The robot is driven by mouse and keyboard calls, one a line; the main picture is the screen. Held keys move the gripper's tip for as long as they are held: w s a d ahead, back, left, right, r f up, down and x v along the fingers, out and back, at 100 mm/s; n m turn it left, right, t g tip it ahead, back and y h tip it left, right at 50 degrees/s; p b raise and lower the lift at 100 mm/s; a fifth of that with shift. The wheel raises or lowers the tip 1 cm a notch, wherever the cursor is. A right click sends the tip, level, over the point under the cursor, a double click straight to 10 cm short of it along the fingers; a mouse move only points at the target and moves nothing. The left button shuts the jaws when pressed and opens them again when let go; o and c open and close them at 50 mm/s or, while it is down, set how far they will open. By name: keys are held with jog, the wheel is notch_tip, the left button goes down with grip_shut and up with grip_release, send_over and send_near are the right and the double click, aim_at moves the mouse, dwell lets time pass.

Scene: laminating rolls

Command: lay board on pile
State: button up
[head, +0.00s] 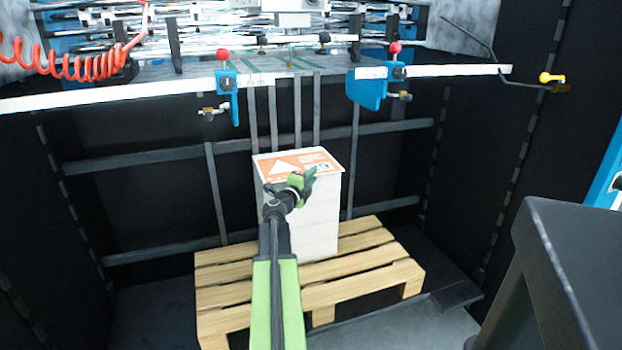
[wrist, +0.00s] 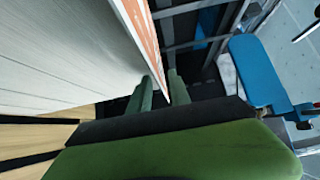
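The board (head: 298,163), white with an orange print, lies flat on top of the pile (head: 315,225), a tall white stack. It looks roughly lined up with the pile. In the wrist view the board's orange face (wrist: 146,36) runs down to a corner by the fingertips, beside the pale layered side of the pile (wrist: 65,50). My gripper (head: 309,178) is at the board's near edge. In the wrist view my gripper (wrist: 162,88) has its two green fingers apart, with the board's corner between them and a gap showing. My arm hides part of the pile's front.
The pile stands on a wooden pallet (head: 225,275). A machine with a white rail (head: 440,70), blue brackets (head: 368,92) and a red coiled hose (head: 70,62) is above and behind. A dark block (head: 570,265) stands at the right.

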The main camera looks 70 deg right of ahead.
jog(key=shift+r, duration=0.1)
jog(key=w+a, duration=0.1)
jog(key=a, duration=1.1)
jog(key=shift+w, duration=0.1)
